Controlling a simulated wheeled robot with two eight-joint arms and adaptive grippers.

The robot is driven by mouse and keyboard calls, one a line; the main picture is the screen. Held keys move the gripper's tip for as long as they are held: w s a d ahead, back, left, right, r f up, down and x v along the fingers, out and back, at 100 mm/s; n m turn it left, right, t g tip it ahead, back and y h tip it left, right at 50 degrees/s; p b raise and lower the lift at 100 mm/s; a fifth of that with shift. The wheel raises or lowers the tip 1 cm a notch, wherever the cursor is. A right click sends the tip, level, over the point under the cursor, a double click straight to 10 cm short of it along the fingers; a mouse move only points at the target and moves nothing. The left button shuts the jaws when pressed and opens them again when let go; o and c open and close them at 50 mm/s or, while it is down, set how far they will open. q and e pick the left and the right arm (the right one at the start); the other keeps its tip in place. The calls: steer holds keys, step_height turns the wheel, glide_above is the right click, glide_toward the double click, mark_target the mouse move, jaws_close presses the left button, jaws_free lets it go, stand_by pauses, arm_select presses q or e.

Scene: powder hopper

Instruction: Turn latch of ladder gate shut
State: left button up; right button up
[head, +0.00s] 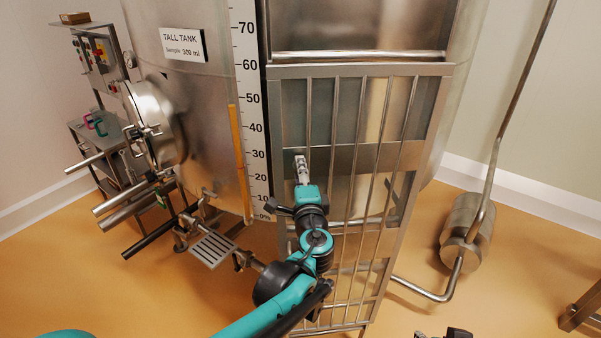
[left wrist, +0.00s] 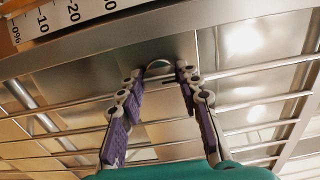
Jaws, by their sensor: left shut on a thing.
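The ladder gate (head: 400,68) is a steel frame with upright bars in front of the tall tank; it also shows in the left wrist view (left wrist: 255,104). My left gripper (head: 302,168) is at the gate's left side, against its middle plate. In the left wrist view, my left gripper (left wrist: 160,72) has its two fingers on either side of a small curved metal piece, the latch (left wrist: 158,64), and is shut on it. The fingers cover most of the latch, so its exact angle is hard to tell. Part of what seems my right gripper (head: 445,333) shows at the bottom edge.
The tall tank (head: 210,85) has a level scale (head: 247,70) just left of the gate. Pipes (head: 125,195) and a small grated step (head: 213,247) stick out at left. A bent pipe with a steel cylinder (head: 466,230) stands at right. Floor between is clear.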

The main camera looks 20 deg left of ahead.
arm_select(q)
steer(key=o, duration=1.2)
steer(key=shift+c, duration=0.2)
steer(key=shift+s, duration=0.1)
steer(key=v, duration=1.2)
steer(key=shift+f, duration=0.2)
